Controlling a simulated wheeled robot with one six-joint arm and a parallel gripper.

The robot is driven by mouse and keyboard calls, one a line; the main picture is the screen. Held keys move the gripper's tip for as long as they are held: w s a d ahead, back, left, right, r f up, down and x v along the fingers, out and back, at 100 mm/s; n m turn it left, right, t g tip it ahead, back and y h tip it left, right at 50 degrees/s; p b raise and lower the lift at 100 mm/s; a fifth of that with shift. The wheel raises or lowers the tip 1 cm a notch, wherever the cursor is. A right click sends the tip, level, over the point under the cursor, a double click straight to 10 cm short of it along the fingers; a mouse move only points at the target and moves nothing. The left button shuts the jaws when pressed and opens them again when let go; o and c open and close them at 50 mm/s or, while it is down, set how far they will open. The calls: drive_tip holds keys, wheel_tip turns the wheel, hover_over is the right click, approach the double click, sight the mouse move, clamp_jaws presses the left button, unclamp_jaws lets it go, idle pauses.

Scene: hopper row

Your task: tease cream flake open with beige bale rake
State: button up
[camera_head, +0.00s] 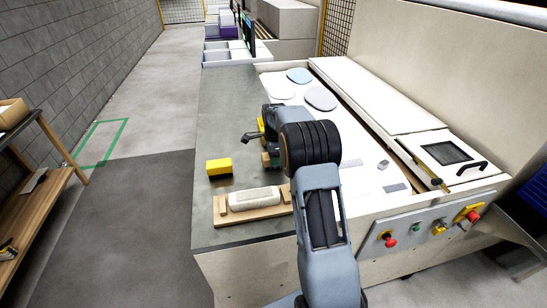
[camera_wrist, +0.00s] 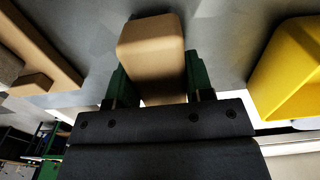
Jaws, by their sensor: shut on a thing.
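My gripper (camera_wrist: 152,88) is shut on a beige block-shaped piece, which I take to be the beige bale rake (camera_wrist: 152,40). Its green fingers press on both sides of it. In the head view a small part of the beige rake (camera_head: 267,160) shows low at the left of my wrist, close over the grey bench top; any teeth are hidden. A pale oval pad (camera_head: 279,88), seemingly the cream flake, lies flat on the white surface beyond my arm. My gripper is apart from it, on the near side.
A whitish loaf-shaped piece (camera_head: 254,198) rests on a wooden stand (camera_head: 222,212) in front. A yellow block (camera_head: 219,167) stands left of my gripper. The grey bench (camera_head: 225,110) is bare at the far left.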

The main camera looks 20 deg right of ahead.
drive_tip(key=shift+r, duration=0.2)
drive_tip(key=shift+r+p, duration=2.2)
drive_tip(key=shift+r, duration=0.65)
